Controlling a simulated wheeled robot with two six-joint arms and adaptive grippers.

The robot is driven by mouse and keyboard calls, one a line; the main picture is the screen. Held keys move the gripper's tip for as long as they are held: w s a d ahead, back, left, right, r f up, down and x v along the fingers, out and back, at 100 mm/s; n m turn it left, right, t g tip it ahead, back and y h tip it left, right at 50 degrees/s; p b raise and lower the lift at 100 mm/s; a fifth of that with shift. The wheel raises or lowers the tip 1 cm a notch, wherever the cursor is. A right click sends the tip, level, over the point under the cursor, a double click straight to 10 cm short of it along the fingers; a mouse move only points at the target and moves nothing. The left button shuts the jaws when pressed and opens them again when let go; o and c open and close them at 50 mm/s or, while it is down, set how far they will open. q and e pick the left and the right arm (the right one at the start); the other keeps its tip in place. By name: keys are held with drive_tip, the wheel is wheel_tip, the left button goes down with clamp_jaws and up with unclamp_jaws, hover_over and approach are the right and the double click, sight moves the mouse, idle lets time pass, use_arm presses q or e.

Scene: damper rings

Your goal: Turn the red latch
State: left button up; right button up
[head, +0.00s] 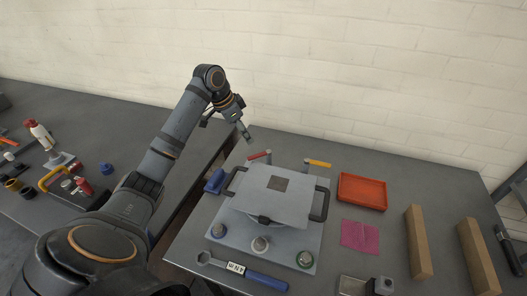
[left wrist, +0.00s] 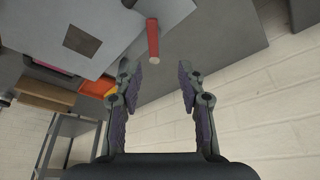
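The red latch (head: 260,155) is a short red bar at the back left of the grey lidded housing (head: 290,207). In the left wrist view the red latch (left wrist: 153,40) stands just beyond the fingertips, roughly centred between them. My left gripper (head: 244,132) is above and slightly left of the latch in the head view, pointing down. In the left wrist view my left gripper (left wrist: 156,74) has its fingers spread with nothing between them; it looks apart from the latch. My right gripper is not in view.
A yellow latch (head: 319,163) sits at the housing's back right. Black handles (head: 320,205) flank the lid. A blue part (head: 214,181) is left of it. An orange tray (head: 362,191), magenta cloth (head: 360,236) and wooden blocks (head: 418,242) lie right. A wall (head: 400,75) stands behind.

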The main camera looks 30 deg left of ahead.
use_arm(q)
drive_tip(key=r, duration=0.1)
drive_tip(key=p, duration=0.2)
hover_over(256, 155)
drive_tip(key=s, duration=0.2)
drive_tip(key=f, duration=0.4)
drive_tip(key=a+f, duration=0.1)
drive_tip(key=f, duration=0.1)
drive_tip(key=shift+w+f, duration=0.2)
drive_tip(key=x, duration=0.2)
drive_tip(key=shift+d+f, duration=0.15)
drive_tip(key=shift+f, duration=0.15)
drive_tip(key=shift+w+f, duration=0.1)
drive_tip(key=shift+f, duration=0.15)
drive_tip(key=shift+c, duration=0.6)
drive_tip(key=shift+r, duration=0.1)
clamp_jaws()
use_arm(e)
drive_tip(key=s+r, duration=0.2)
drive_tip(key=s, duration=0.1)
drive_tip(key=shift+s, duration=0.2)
